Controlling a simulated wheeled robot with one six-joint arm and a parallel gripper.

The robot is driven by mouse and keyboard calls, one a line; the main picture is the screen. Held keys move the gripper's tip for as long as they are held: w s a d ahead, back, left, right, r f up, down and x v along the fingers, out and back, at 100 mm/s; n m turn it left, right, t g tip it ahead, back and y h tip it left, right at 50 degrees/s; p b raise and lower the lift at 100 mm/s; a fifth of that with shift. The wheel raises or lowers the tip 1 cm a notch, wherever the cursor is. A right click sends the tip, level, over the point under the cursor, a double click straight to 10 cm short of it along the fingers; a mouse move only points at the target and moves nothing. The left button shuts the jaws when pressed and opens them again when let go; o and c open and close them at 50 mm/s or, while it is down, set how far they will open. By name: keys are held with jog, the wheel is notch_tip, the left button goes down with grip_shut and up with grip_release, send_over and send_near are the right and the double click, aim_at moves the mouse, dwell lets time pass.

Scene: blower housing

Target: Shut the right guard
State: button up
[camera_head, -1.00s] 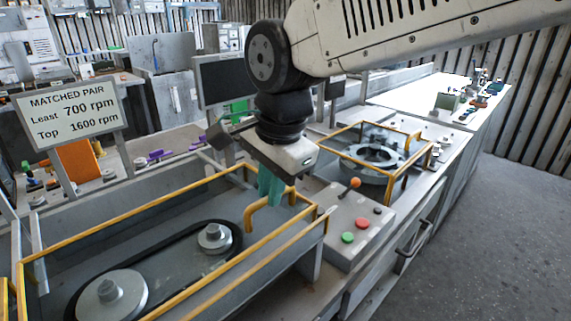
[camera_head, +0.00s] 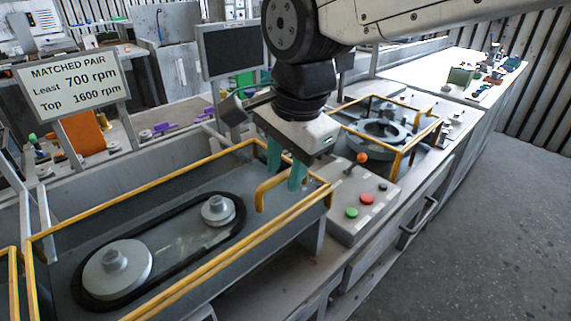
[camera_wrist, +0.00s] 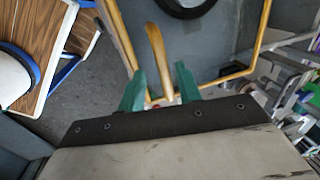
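A yellow-railed guard frame (camera_head: 180,288) surrounds a belt and two pulleys. Its bent yellow handle (camera_head: 262,197) rises near its right end and also shows in the wrist view (camera_wrist: 154,45). My gripper (camera_head: 286,170) is over this end, with its teal fingers pointing down. In the wrist view my gripper (camera_wrist: 159,88) has its fingers apart, with the handle between them. Gaps show beside the handle; its lower end is partly hidden. Another yellow-railed guard (camera_head: 400,160) stands around a round housing farther right. I cannot tell from the pictures which one is called the right guard.
A control box (camera_head: 345,228) with green and red buttons and an orange-knobbed lever (camera_head: 361,158) stands just right of my gripper. A dark screen (camera_head: 234,50) stands behind. Another yellow rail (camera_head: 12,285) is at the left edge. The floor at right is clear.

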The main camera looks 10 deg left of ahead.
notch_tip(320, 180, up, 8)
jog(key=s+d, duration=0.1)
jog(key=shift+f, duration=0.2)
jog(key=shift+d, duration=0.1)
jog(key=s+d+f+n, duration=0.2)
jog(key=s+d+f, duration=0.1)
jog(key=d, duration=0.7)
jog(key=s+d+f+n+h, duration=0.1)
jog(key=s+d+f+n, duration=0.2)
jog(key=d, duration=0.8)
jog(key=s+d+f+n, duration=0.2)
jog(key=s+d+f, duration=0.2)
jog(key=d, duration=0.7)
jog(key=shift+f+n+h, duration=0.3)
jog(key=shift+f+h, duration=0.1)
jog(key=shift+f, duration=0.3)
